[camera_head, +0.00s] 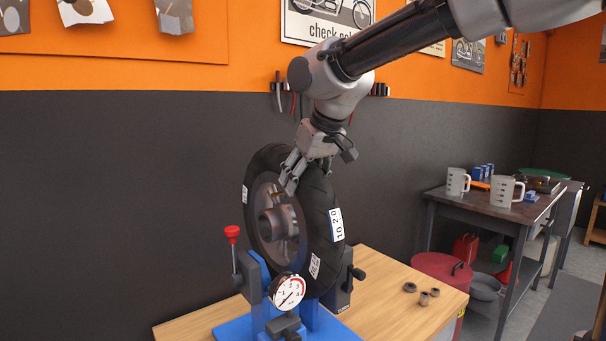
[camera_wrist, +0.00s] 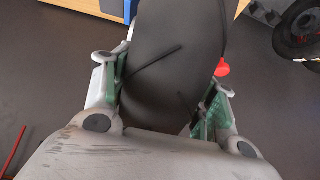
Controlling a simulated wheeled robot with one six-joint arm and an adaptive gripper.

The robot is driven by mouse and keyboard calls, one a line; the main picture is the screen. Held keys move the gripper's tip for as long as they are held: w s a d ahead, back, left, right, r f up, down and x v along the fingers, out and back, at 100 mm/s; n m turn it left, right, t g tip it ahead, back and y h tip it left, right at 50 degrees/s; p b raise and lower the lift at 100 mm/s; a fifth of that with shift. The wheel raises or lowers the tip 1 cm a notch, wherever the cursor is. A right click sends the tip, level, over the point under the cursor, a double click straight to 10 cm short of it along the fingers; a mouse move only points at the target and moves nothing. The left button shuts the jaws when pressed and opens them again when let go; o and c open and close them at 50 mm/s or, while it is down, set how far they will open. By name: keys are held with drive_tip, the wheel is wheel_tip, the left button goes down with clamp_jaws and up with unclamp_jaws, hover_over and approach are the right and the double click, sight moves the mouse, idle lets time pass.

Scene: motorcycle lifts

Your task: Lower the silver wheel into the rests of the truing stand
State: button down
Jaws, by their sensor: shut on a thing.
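The silver wheel (camera_head: 276,222) has a grey metal hub and a black tyre with white labels. It stands upright above and between the blue uprights of the truing stand (camera_head: 258,268). The hub shows higher than the near upright, and I cannot tell if the axle touches the rests. The wheel's lower part is hidden behind the stand's dial gauge (camera_head: 288,292). My gripper (camera_head: 293,172) is shut on the top of the wheel from above. In the wrist view, the fingers (camera_wrist: 163,95) lie on both sides of the dark tyre (camera_wrist: 165,45).
The stand is on a wooden table (camera_head: 400,305) by a dark wall. A red-knobbed lever (camera_head: 232,235) rises at the stand's left. Small metal rings (camera_head: 424,299) lie on the table's right side. A dark bench (camera_head: 480,207) with jugs stands farther right.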

drive_tip(key=shift+f, duration=5.5)
drive_tip(key=shift+c, duration=2.2)
unclamp_jaws()
drive_tip(key=shift+f, duration=0.1)
drive_tip(key=shift+o, duration=0.2)
